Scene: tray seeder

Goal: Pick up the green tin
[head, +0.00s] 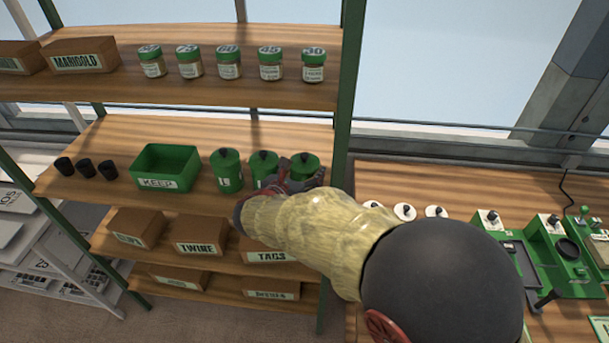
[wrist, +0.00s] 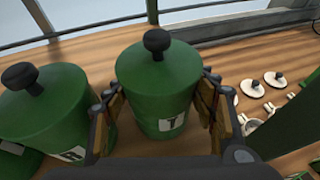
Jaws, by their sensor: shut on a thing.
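Three green tins with black-knobbed lids stand in a row on the middle shelf in the head view: the left tin (head: 227,172), the middle tin (head: 263,161) and the right tin (head: 305,161). In the wrist view, my gripper (wrist: 158,92) is shut on the tin labelled T (wrist: 155,70), with one finger on each side of its body. The R tin (wrist: 45,105) stands close beside the left finger. In the head view my gripper (head: 296,180) partly hides the middle and right tins. The held tin's base is hidden, so I cannot tell whether it touches the shelf.
A green KEEP bin (head: 165,182) and several small black pots (head: 86,168) share the shelf (head: 120,135). A green shelf post (head: 345,100) rises just right of the tins. Jars (head: 228,65) stand on the shelf above. A bench (head: 460,190) with green equipment is at right.

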